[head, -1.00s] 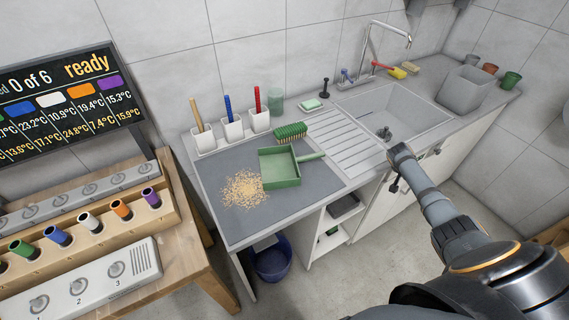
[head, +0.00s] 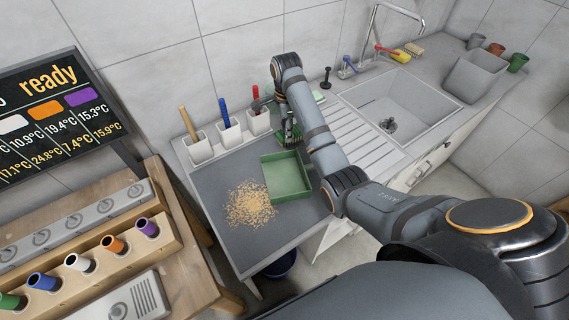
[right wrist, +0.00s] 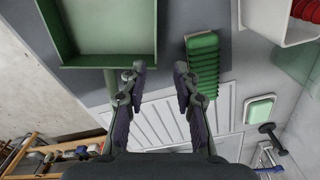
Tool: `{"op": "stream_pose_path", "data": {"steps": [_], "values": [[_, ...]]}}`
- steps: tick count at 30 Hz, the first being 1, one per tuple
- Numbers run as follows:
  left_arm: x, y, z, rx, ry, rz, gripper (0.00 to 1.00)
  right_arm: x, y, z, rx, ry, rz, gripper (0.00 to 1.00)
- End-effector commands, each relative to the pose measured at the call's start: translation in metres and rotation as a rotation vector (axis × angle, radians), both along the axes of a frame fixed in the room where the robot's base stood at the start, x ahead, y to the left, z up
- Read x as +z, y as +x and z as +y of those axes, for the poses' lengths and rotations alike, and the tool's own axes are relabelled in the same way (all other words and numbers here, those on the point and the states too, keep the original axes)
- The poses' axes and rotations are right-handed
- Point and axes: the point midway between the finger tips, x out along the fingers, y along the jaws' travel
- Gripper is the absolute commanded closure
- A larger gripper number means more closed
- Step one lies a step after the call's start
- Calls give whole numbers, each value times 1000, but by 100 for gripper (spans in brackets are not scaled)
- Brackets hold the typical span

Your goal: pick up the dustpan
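The green dustpan (head: 286,176) lies on the grey counter mat, its tray beside a pile of tan crumbs (head: 250,204). In the head view its handle is hidden behind my right arm. In the right wrist view the dustpan (right wrist: 108,30) is at the top left, and its handle (right wrist: 111,84) runs down beside and partly behind the left finger. My right gripper (head: 290,131) is above the counter behind the dustpan; in the right wrist view its fingers (right wrist: 158,72) are apart with nothing between them. My left gripper is not in view.
A green brush (right wrist: 203,60) lies just right of the right finger in the wrist view. White holders (head: 229,135) with coloured handles stand along the back. A soap dish (right wrist: 260,109), a ribbed drainboard (head: 364,134) and a sink (head: 390,108) are to the right.

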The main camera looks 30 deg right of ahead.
Motion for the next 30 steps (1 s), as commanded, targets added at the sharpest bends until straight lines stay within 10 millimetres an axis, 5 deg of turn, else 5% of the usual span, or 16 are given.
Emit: {"op": "stream_pose_path", "data": {"steps": [7,15,23,30], "values": [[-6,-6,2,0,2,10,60,-2,0,13,2,18,3,70],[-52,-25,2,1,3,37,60,-47,0,12,2,18,2,70],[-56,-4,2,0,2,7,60,-53,-1,11,3,17,2,70],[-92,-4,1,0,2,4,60,-92,-4,7,2,16,3,70]]}}
